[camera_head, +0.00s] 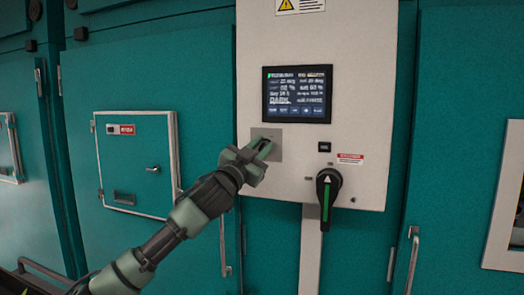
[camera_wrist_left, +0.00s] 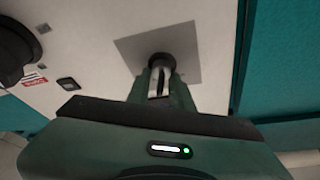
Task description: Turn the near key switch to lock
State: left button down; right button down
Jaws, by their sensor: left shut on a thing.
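The key switch sits on a grey square plate (camera_head: 270,135) at the lower left of the white control panel (camera_head: 350,60). My left gripper (camera_head: 262,150) is at this plate and hides most of the switch in the head view. In the left wrist view, the round dark key switch (camera_wrist_left: 161,61) shows on the plate (camera_wrist_left: 195,50). There my left gripper (camera_wrist_left: 160,85) is shut on the key, a light piece between the fingertips. I cannot read any position marks on the switch. My right gripper is in neither view.
A lit display (camera_head: 297,94) is above the plate. A black rotary handle with a green stripe (camera_head: 328,190) is at the panel's lower right. A small framed hatch (camera_head: 136,163) is on the teal door at left. Door handles (camera_head: 412,255) stick out below right.

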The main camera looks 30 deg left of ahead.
pick_arm(q)
jog(key=n+y+b, duration=0.1)
jog(key=n+b, duration=0.1)
jog(key=n+y+b, duration=0.1)
jog(key=n, duration=0.1)
jog(key=shift+f+n+b, duration=0.2)
jog(key=shift+n+b, duration=0.1)
jog(key=shift+b, duration=0.05)
jog(key=n+y+b, duration=0.1)
jog(key=n, duration=0.1)
jog(key=shift+n+y+b, duration=0.3)
jog(key=shift+n+y, duration=0.1)
jog(key=n+y, duration=0.1)
jog(key=n, duration=0.1)
jog(key=n+b, duration=0.1)
jog(key=shift+r+n+g+y, duration=0.2)
jog(key=shift+n+g+y, duration=0.2)
jog(key=shift+s+a+r+n+g+y+b, duration=0.1)
jog(key=shift+n+g+y+b, duration=0.3)
jog(key=shift+n, duration=0.75)
jog(key=shift+r+n+g+y+b, duration=0.1)
jog(key=shift+n+g+y, duration=0.1)
jog(key=shift+n+y, duration=0.7)
jog(key=shift+n, duration=0.55)
jog(key=c, duration=1.6)
grip_release()
jog(key=shift+a, duration=0.1)
jog(key=shift+f, duration=0.1)
